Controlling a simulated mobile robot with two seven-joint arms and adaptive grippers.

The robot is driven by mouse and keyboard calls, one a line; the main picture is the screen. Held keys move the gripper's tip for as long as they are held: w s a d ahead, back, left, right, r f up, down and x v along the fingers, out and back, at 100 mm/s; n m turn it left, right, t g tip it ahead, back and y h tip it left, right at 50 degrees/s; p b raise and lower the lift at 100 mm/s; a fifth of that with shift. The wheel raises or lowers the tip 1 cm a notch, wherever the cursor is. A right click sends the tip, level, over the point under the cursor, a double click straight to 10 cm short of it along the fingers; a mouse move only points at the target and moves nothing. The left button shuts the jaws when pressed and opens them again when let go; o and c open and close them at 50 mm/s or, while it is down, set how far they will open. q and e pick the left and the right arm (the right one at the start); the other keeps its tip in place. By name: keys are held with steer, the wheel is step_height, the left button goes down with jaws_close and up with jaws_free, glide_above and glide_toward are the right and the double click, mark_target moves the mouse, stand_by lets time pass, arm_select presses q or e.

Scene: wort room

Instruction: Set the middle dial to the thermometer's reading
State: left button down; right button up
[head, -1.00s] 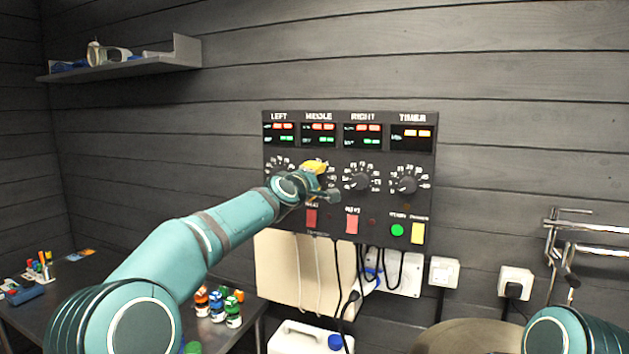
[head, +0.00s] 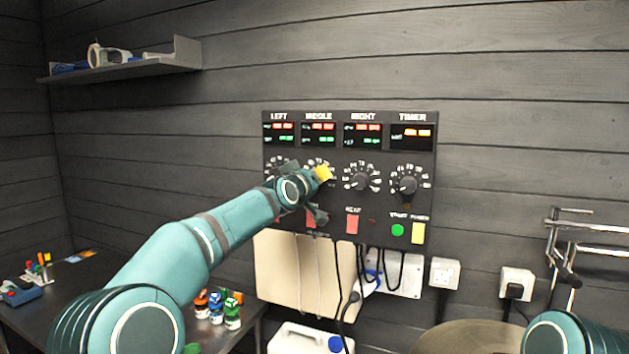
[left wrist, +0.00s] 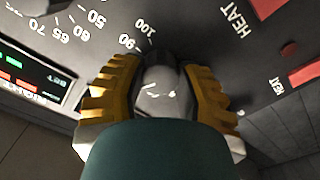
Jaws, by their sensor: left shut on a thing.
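The black control panel (head: 350,225) is on the wall, with displays over dials labelled left, middle, right and timer. My left gripper (head: 321,192) is at the middle dial, its arm and fingers covering most of the knob in the head view. In the left wrist view the two yellow-padded fingers (left wrist: 163,78) are shut around the dark middle dial knob (left wrist: 160,95), with scale numbers such as 90 and 100 beside it. The middle display (head: 318,134) shows red and green digits too small to read. I cannot make out a thermometer. My right gripper is out of view.
The right dial (head: 361,178) and timer dial (head: 408,185) are close on the right. Red switches (head: 352,224), a green button (head: 397,230) and a yellow one (head: 417,233) lie below. Cables hang under the panel. A white jerrycan (head: 298,340) stands beneath.

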arm_select(q)
steer(key=shift+m, duration=0.3)
steer(key=c, duration=0.5)
jaws_free()
steer(key=shift+c, duration=0.2)
steer(key=v, duration=1.2)
steer(key=shift+f, duration=0.1)
